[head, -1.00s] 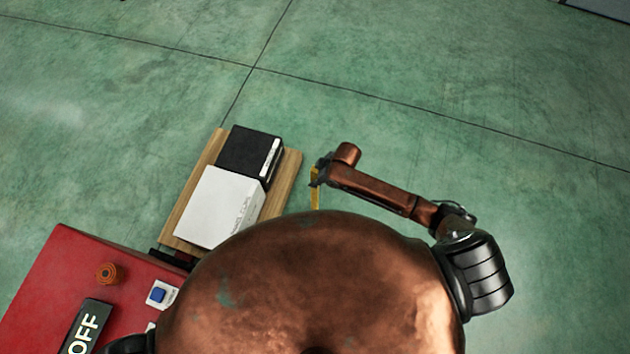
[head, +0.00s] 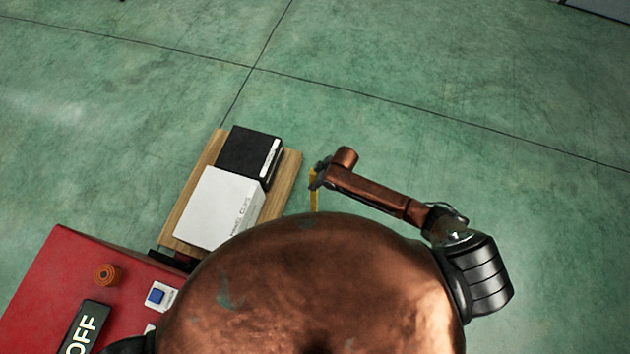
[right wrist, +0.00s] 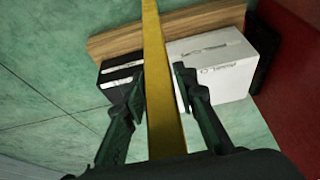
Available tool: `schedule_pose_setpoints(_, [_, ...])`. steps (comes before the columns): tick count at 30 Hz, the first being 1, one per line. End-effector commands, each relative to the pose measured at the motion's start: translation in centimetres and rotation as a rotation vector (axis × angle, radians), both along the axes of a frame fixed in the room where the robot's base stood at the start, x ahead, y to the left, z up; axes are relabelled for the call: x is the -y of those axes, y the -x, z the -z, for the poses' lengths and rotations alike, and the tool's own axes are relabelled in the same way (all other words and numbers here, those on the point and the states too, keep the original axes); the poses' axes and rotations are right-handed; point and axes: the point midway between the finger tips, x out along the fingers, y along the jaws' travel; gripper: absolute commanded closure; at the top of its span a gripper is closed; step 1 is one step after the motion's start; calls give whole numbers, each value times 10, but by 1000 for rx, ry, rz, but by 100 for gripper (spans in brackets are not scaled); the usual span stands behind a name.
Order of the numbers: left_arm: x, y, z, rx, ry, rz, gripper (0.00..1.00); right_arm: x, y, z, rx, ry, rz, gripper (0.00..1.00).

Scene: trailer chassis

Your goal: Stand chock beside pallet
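The yellow chock (head: 314,197) shows as a narrow strip just right of the wooden pallet (head: 291,172) in the head view, apart from it. In the right wrist view the chock (right wrist: 164,110) is a long yellow bar running between my fingers and across the view of the pallet (right wrist: 205,20). My right gripper (head: 317,176) is at the chock's far end. Its fingers (right wrist: 160,75) lie close along both sides of the bar and look shut on it. Whether the chock touches the floor is hidden. My left gripper is not in view.
A white box (head: 215,207) and a black box (head: 246,155) sit on the pallet. A red surface (head: 55,275) with an orange knob, a blue button and an OFF sign is at lower left. The green floor beyond and to the right is clear.

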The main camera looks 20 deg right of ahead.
Motion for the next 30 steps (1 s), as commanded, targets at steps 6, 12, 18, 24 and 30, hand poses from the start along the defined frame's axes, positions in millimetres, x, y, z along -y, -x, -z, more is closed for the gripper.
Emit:
schedule_pose_setpoints(6, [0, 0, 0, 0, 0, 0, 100, 0, 0, 0, -1, 1, 0, 61])
schedule_pose_setpoints(12, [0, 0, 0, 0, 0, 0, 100, 0, 0, -1, 0, 0, 0, 61])
schedule_pose_setpoints(18, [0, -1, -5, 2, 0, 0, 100, 6, 3, -18, 1, 1, 2, 61])
schedule_pose_setpoints(24, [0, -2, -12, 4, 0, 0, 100, 19, 12, -58, 3, 1, -1, 61])
schedule_pose_setpoints(30, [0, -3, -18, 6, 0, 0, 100, 31, 21, -92, 1, 1, -1, 61])
